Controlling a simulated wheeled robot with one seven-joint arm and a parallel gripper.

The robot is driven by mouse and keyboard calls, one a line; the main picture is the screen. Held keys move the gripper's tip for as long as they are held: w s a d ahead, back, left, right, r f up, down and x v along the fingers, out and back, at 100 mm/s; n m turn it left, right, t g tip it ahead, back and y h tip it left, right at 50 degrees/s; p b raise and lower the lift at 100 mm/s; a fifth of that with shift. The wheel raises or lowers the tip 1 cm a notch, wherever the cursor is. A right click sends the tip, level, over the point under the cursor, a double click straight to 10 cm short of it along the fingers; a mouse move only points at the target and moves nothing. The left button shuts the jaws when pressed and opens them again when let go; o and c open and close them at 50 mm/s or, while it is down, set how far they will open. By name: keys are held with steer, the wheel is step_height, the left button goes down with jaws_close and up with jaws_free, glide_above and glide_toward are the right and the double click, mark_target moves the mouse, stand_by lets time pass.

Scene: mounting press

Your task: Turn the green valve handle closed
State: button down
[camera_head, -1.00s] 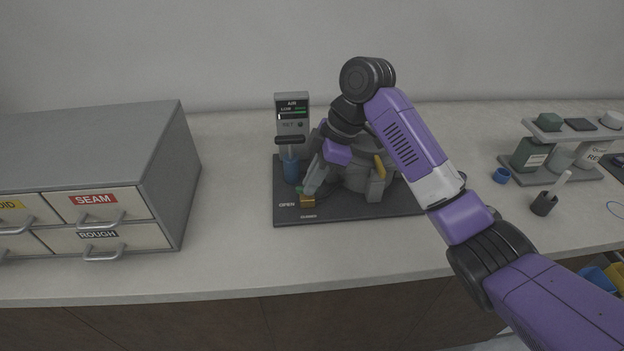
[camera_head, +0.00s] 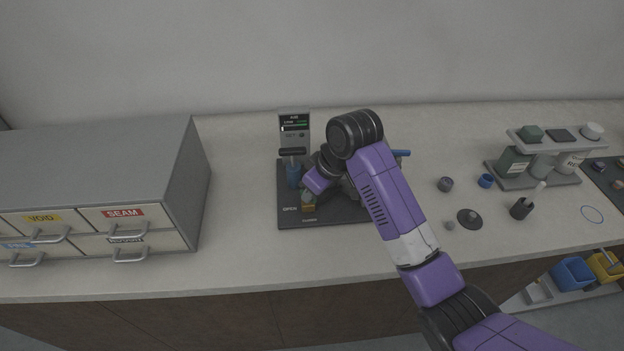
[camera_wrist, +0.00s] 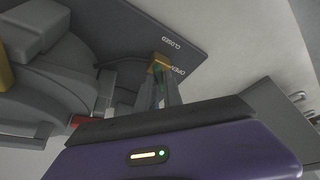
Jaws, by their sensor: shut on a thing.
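The green valve handle (camera_wrist: 158,92) shows as a small green strip at my fingers in the wrist view, running from a brass valve block (camera_wrist: 160,63). My gripper (camera_wrist: 140,90) is shut on the handle, its fingers reaching down at the block. The OPEN label lies right beside the block, and the CLOSED label is farther off along the plate edge. In the head view the brass block (camera_head: 308,205) sits at the front of the dark base plate (camera_head: 291,219), just right of OPEN. My arm hides most of the handle and gripper there.
The grey press body (camera_wrist: 50,90) fills the left of the wrist view, close to my fingers. An air gauge box (camera_head: 295,130) stands behind the valve. A drawer cabinet (camera_head: 175,185) is at left. Small loose parts and a bottle rack (camera_head: 556,135) are at right.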

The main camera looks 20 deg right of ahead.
steer(key=m+p, duration=0.1)
steer(key=m+h+p, duration=0.1)
steer(key=m+p, duration=0.2)
steer(key=shift+s+a+r+h+p, duration=0.1)
steer(key=shift+a+r+h+p, duration=0.1)
steer(key=shift+a+h+p, duration=0.1)
steer(key=m+p, duration=0.1)
steer(key=m, duration=0.1)
steer(key=m+h+p, duration=0.1)
steer(key=m, duration=0.1)
steer(key=shift+a+f+m+h+p, duration=0.15)
steer(key=shift+m+h+p, duration=0.15)
steer(key=shift+p, duration=0.05)
steer(key=c, duration=1.5)
jaws_free()
steer(key=b+v, duration=0.1)
steer(key=v, duration=0.6)
steer(key=shift+s+a+r, duration=0.1)
steer(key=shift+s+r, duration=0.05)
steer(key=shift+r, duration=0.15)
